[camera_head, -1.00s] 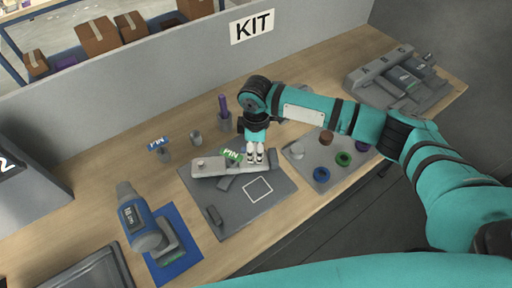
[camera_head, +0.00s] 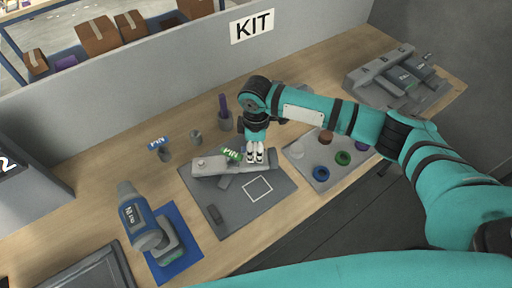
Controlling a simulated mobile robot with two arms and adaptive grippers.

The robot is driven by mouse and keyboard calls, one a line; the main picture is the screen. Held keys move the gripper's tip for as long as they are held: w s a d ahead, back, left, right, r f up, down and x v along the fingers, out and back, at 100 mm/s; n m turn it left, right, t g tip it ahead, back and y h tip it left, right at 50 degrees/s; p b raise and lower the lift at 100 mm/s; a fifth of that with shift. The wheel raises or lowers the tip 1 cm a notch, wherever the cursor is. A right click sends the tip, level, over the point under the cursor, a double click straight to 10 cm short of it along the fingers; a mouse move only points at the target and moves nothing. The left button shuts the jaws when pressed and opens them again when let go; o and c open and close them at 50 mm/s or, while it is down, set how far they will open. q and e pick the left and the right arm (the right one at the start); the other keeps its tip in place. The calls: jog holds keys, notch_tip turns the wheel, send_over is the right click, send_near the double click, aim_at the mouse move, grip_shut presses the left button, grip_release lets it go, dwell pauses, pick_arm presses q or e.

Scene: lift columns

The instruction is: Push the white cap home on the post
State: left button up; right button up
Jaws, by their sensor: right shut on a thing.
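My right gripper (camera_head: 256,157) points down at the right end of a pale grey bar-shaped part (camera_head: 211,168). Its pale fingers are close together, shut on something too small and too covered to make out. The grey part lies on a dark grey mat (camera_head: 231,213). A small pale knob (camera_head: 201,162) stands on its left end, and a green PIN label (camera_head: 231,155) shows at its middle. I cannot tell for sure which piece is the white cap or how it sits on the post. My left gripper is out of view.
A grey tray (camera_head: 318,184) to the right holds a blue ring (camera_head: 321,173), a green ring (camera_head: 343,158) and a brown piece (camera_head: 325,138). A blue-grey tool (camera_head: 143,221) stands on a blue mat at left. A purple-topped holder (camera_head: 224,116) stands behind the gripper.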

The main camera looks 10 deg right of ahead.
jog(key=shift+s+f, duration=0.15)
jog(key=shift+f, duration=0.05)
jog(key=o, duration=1.7)
jog(key=shift+r, duration=0.1)
jog(key=shift+c, duration=0.2)
jog(key=shift+r, duration=0.2)
jog(key=shift+r+p, duration=0.85)
jog(key=shift+p, duration=0.4)
jog(key=shift+r, duration=0.1)
notch_tip(320, 180, up, 3)
jog(key=p, duration=0.3)
jog(key=shift+r+p, duration=0.8)
jog(key=shift+r, duration=0.05)
